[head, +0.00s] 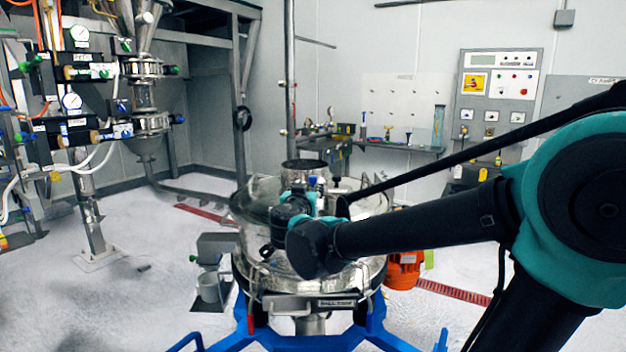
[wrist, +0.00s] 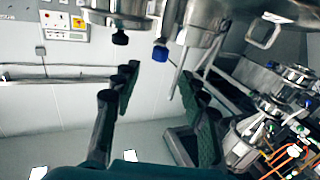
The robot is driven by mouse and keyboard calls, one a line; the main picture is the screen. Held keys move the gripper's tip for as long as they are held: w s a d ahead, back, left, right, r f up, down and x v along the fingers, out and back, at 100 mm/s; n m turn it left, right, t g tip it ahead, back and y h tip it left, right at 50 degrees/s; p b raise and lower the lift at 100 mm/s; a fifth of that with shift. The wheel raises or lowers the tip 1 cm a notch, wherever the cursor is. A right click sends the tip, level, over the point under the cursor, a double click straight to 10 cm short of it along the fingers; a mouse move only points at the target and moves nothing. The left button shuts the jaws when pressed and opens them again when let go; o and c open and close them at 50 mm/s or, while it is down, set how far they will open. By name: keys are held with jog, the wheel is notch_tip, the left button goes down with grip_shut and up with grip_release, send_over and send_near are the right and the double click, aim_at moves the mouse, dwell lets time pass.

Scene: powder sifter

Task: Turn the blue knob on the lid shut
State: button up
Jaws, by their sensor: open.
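The round metal sifter (head: 245,208) stands in the middle of the head view, with its shiny lid on top. A small blue knob (head: 312,180) shows on the lid, just behind my wrist. In the wrist view the blue knob (wrist: 160,53) is at top centre, beyond and between my finger ends, with no finger seen touching it. A black knob (wrist: 120,38) is to its left. My gripper (wrist: 161,74) is open and empty, one dark finger on each side. In the head view my wrist and arm hide much of the lid and the fingertips.
A metal cylinder (head: 303,170) rises from the lid near the blue knob. A blue stand (head: 310,342) carries the sifter. Piping and gauges (head: 72,102) fill the left.

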aim_at(312, 179)
jog(key=w, duration=0.3)
jog(key=w+d, duration=0.1)
jog(key=w, duration=0.2)
jog(key=w+d, duration=0.1)
jog(key=w, duration=0.2)
grip_shut()
